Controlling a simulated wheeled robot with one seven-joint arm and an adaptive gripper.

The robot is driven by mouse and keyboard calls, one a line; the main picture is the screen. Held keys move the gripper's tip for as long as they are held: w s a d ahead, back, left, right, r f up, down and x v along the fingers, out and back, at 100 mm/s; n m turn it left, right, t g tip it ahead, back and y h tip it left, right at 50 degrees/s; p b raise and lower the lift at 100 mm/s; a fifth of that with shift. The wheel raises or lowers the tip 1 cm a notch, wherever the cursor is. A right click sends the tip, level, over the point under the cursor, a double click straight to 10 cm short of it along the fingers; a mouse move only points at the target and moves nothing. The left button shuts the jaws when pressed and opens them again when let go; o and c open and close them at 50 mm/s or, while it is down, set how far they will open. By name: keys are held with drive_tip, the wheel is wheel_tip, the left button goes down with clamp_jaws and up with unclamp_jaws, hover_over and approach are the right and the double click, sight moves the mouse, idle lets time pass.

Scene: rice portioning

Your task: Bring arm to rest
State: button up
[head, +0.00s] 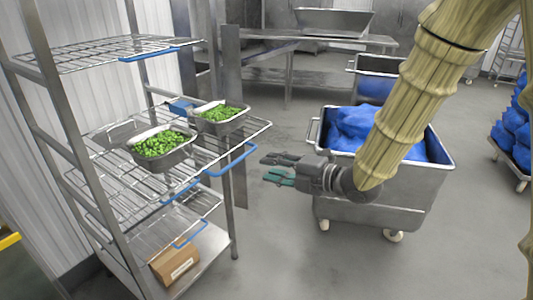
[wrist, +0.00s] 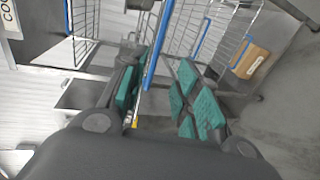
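My gripper (head: 266,168) hangs in the air right of the wire shelf rack (head: 236,152), in front of the metal tub cart (head: 390,190). Its two fingers are apart with nothing between them. The wrist view shows the teal finger pads (wrist: 203,113) spread, with rack wires behind them. My arm, in a yellowish sleeve, reaches down from the upper right of the head view. Two metal trays of green vegetables, a nearer one (head: 178,158) and a farther one (head: 237,127), sit on the rack's middle shelf, left of my gripper.
The tub cart holds blue bags (head: 352,124) and stands close behind my arm. A cardboard box (head: 175,260) lies on the rack's bottom shelf. A steel table (head: 270,77) stands at the back. Grey floor (head: 275,255) is clear below my gripper.

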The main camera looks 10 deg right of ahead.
drive_tip(key=s+d+f+m+g+h, duration=0.15)
drive_tip(key=s+f+m, duration=0.3)
drive_tip(key=f, duration=0.65)
drive_tip(key=s+d+f+m+g+h+p, duration=0.1)
drive_tip(key=s+d+f+m+h, duration=0.2)
drive_tip(key=f+m, duration=0.5)
drive_tip(key=s+d+f+m+g+h, duration=0.1)
drive_tip(key=s+d+f+m+h, duration=0.2)
drive_tip(key=f, duration=1)
drive_tip(key=s+d+f+m+g+h, duration=0.1)
drive_tip(key=s+f+m, duration=0.3)
drive_tip(key=s, duration=0.5)
drive_tip(key=s+d+f+m+g+h, duration=0.1)
drive_tip(key=s+f+m+g, duration=0.2)
drive_tip(key=s+f, duration=0.3)
drive_tip(key=s+d+f+m+g+h, duration=0.2)
drive_tip(key=s+f+m, duration=0.3)
drive_tip(key=s, duration=0.6)
drive_tip(key=shift+s+g+p, duration=0.4)
drive_tip(key=shift+g+p, duration=0.05)
drive_tip(key=shift+g, duration=0.1)
